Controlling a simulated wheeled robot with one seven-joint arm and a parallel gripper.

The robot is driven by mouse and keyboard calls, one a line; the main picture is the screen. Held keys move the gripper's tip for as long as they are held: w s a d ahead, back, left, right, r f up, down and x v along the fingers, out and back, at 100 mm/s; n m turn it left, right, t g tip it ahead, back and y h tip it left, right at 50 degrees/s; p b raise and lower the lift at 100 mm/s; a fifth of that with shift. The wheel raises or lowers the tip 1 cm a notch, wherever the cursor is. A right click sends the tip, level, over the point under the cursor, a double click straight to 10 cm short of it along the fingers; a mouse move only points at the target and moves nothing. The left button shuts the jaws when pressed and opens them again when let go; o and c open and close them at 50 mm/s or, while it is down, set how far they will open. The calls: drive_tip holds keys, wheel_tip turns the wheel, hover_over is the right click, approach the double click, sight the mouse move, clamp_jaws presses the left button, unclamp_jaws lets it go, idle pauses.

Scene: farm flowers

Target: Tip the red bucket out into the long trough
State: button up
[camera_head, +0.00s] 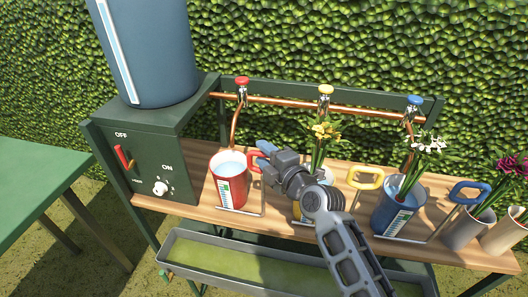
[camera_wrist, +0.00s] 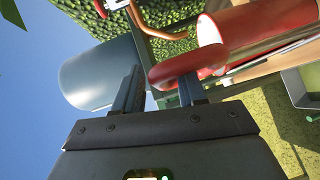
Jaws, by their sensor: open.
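The red bucket (camera_head: 229,180) stands upright on the wooden shelf under the red-topped tap, with pale bluish-white contents near its rim. Its red loop handle (camera_head: 258,155) sticks out to the right. My gripper (camera_head: 267,154) is at that handle, coming from the right. In the wrist view, my gripper (camera_wrist: 162,92) is open, and the end of the red handle (camera_wrist: 184,66) lies at its fingertips, partly between them. I cannot tell whether they touch. The red bucket (camera_wrist: 270,35) is beyond. The long grey trough (camera_head: 240,265) is below the shelf's front edge, with a greenish inside.
A yellow bucket with yellow flowers (camera_head: 324,132), partly hidden by my arm, and a blue bucket (camera_head: 396,207) with white flowers stand to the right. Copper pipe (camera_head: 290,104) and taps run above. A green box with switches (camera_head: 150,150) bears a blue tank (camera_head: 150,50) at left.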

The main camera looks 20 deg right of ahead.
drive_tip(key=shift+w, duration=0.15)
drive_tip(key=shift+c, duration=0.2)
clamp_jaws()
idle(0.4)
